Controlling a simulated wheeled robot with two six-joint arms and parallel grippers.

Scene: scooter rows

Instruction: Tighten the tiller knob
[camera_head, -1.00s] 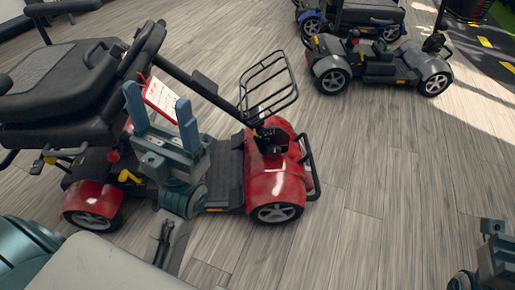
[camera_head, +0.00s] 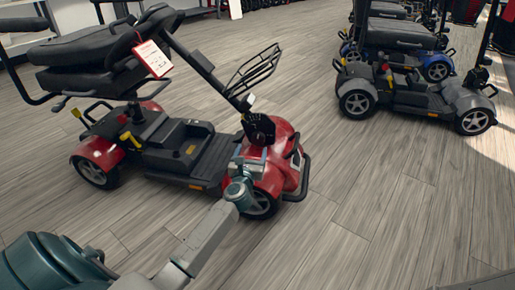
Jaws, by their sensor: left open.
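The red scooter (camera_head: 205,155) stands left of centre, its tiller (camera_head: 205,68) leaning back towards the seat. A dark bracket (camera_head: 258,127) joins the tiller's foot to the red front cover. The tiller knob cannot be made out clearly there. My left gripper (camera_head: 252,152) is open at the front cover, just below the bracket. Its fingers are small and partly blend with the red body; whether they touch anything cannot be told. My right gripper is not in view; only a dark sliver shows at the bottom right edge.
A wire basket (camera_head: 253,74) sticks out above the front cover. A red and white tag (camera_head: 152,58) hangs by the seat. A grey scooter (camera_head: 418,98) and a blue one (camera_head: 437,68) stand at upper right. The wood floor (camera_head: 370,215) at front right is clear.

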